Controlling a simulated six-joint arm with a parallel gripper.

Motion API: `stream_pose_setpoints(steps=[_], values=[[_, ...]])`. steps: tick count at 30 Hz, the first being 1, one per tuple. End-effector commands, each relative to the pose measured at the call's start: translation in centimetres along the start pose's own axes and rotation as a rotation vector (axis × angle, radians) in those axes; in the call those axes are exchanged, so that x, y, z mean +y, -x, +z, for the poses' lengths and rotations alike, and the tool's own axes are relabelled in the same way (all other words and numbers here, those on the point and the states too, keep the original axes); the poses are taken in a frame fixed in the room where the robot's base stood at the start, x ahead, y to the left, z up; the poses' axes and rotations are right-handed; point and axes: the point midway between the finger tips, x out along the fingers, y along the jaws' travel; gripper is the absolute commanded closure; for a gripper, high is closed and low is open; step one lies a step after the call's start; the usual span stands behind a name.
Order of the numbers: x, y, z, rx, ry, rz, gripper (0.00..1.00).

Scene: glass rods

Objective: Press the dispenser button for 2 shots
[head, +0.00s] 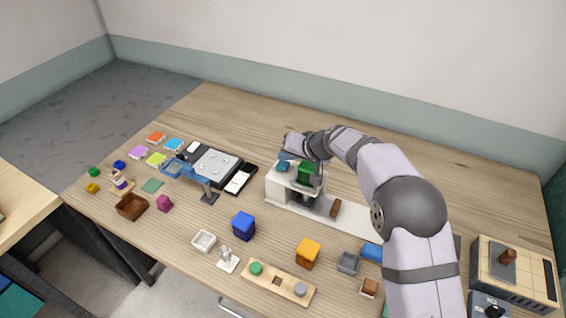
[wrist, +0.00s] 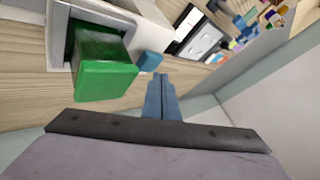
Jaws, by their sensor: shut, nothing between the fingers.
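The white dispenser (head: 280,188) stands at the middle back of the table, with a dark green block (head: 309,172) set in its top. A small blue block that looks like the button (head: 283,167) sits on top at its left. In the wrist view the green block (wrist: 105,78) is at the left and the blue button (wrist: 150,61) lies just beyond my fingertips. My gripper (wrist: 160,78) is shut and empty, its blue fingers together. In the head view my gripper (head: 285,156) is over the button. I cannot tell whether the fingertips touch it.
A pale strip (head: 350,214) with a brown block (head: 335,208) extends right of the dispenser. A grey device (head: 215,163) stands to the left. An orange block (head: 307,252), a blue block (head: 243,226) and small trays lie in front. The table behind the dispenser is clear.

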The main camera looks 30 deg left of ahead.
Motion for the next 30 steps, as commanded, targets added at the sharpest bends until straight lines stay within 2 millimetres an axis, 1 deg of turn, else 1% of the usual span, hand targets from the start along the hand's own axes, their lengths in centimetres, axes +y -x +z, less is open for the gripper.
stream_pose_setpoints(steps=[11, 27, 30], values=[[-0.1, 0.2, -0.2, 0.001, 0.001, 0.000, 1.00], [-2.4, 3.2, -2.4, 0.001, 0.002, -0.001, 1.00], [-2.6, 3.5, -2.6, 0.001, 0.001, 0.000, 1.00]])
